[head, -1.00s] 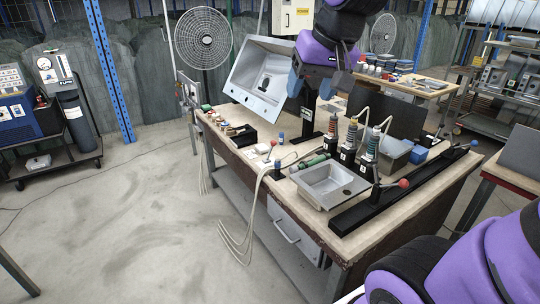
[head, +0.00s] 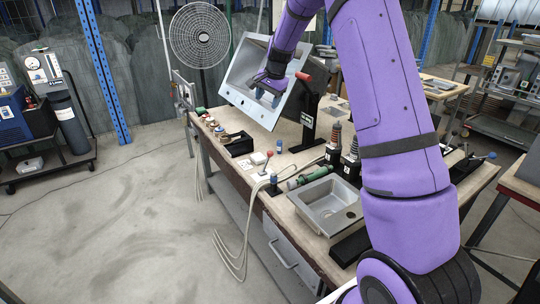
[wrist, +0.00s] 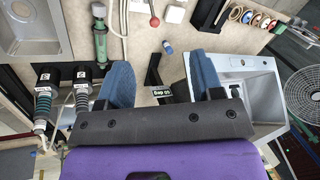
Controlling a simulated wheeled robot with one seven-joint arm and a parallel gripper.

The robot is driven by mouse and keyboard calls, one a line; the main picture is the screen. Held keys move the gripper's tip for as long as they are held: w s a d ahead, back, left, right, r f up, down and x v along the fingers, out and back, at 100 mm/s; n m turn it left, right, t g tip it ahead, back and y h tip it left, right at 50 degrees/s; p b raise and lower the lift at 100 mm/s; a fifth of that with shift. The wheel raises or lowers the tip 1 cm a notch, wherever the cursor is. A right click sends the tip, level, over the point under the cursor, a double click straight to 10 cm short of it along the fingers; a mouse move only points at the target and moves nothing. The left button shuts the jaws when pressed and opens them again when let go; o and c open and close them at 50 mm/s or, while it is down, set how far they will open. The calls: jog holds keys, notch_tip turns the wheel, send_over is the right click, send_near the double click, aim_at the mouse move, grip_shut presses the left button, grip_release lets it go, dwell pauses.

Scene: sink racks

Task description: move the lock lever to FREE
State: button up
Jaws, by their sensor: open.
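A steel sink (head: 241,84) is held tilted on a black stand (head: 308,122) at the back of the workbench. A dark lever with a red grip (head: 304,77) sticks out beside the sink's right edge and the stand's top. I take it for the lock lever; its FREE marking cannot be read. My gripper (head: 270,93) is open and empty, its blue fingers in front of the sink basin, left of the red grip. In the wrist view, my gripper (wrist: 160,78) has its fingers apart, with the stand's label (wrist: 161,92) between them and the sink (wrist: 240,90) at right. The red grip cannot be seen there.
A small red-knobbed lever (head: 268,155), a blue-capped piece (head: 278,146) and a green tool (head: 309,176) are on the bench. A second sink (head: 328,206) lies at the front. My arm hides the bench's right part.

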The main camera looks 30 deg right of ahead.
jog(key=w+d+f+m, duration=0.1)
jog(key=w+d+f, duration=0.15)
jog(key=f, duration=0.35)
jog(key=w+d+f+m, duration=0.1)
jog(key=w+d+f, duration=0.1)
jog(key=w+f, duration=0.25)
jog(key=m, duration=0.2)
send_near(270, 154)
jog(key=w, duration=0.2)
jog(key=shift+g+h, duration=0.3)
jog(key=x, duration=1)
jog(key=shift+s+d+f, duration=0.1)
jog(key=shift+f, duration=0.2)
grip_shut()
jog(key=shift+a+r+h, duration=0.2)
jog(key=shift+a+h, duration=0.55)
jog(key=shift+a+r+h, duration=0.25)
jog(key=shift+a+h, duration=0.5)
jog(key=shift+s+a+f+n+h, duration=0.15)
jog(key=shift+a+h, duration=0.5)
jog(key=shift+a, duration=0.35)
jog(key=shift+w+a+f+n+h, duration=0.1)
jog(key=shift+a+f+h, duration=0.1)
jog(key=shift+a+h, duration=0.65)
jog(key=shift+s+a+f+n+h, duration=0.15)
jog(key=shift+a+h, duration=0.35)
jog(key=shift+a, duration=0.65)
